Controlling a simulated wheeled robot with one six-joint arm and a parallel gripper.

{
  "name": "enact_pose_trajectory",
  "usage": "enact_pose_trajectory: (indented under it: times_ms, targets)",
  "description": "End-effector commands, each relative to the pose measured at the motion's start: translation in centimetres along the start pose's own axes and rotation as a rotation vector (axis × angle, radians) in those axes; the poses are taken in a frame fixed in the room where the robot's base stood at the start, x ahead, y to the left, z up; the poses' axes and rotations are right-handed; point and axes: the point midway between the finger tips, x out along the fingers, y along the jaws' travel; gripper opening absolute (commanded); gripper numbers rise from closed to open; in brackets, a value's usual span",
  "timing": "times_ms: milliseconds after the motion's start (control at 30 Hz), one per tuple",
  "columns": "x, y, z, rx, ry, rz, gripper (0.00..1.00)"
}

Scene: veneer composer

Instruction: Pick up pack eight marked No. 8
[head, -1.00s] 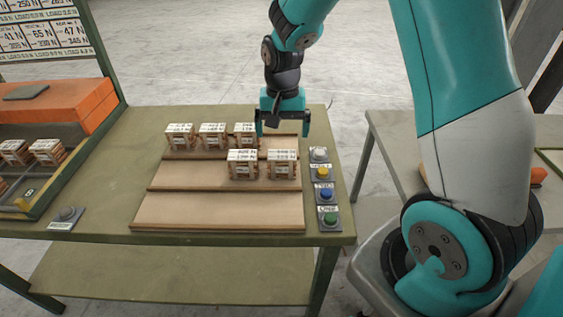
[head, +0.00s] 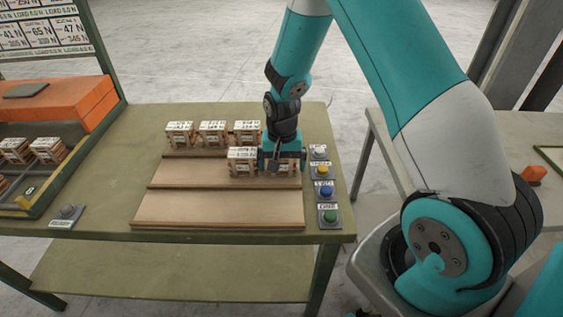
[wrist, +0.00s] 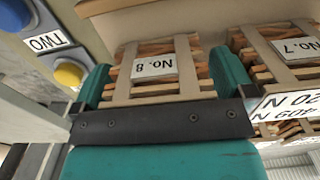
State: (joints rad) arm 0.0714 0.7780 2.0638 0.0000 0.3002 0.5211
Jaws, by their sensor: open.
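Pack eight (wrist: 160,70) is a small slatted wooden pack with a white "No. 8" label, shown upside down in the wrist view. In the head view pack eight (head: 289,172) is at the right end of the middle tier, largely hidden by my gripper (head: 283,162). My gripper (wrist: 163,82) is open, with one teal finger on each side of the pack. I cannot tell whether the fingers touch it.
Pack No. 7 (wrist: 295,50) stands close beside it; it also shows in the head view (head: 242,160). Three packs stand on the back tier (head: 212,134). Buttons, including a yellow one (head: 322,171), line the right edge. The front tier (head: 218,209) is bare.

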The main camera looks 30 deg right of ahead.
Motion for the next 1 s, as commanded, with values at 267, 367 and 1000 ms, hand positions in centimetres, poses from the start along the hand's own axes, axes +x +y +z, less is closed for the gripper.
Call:
enact_pose_trajectory:
  times_ms: [267, 367, 1000]
  targets:
    - [-0.1, 0.0, 0.0, 0.000, 0.001, 0.000, 0.59]
    - [-0.1, 0.0, 0.0, 0.000, 0.001, -0.001, 0.51]
    - [-6.6, -0.1, -0.2, 0.000, 0.008, -0.005, 0.51]
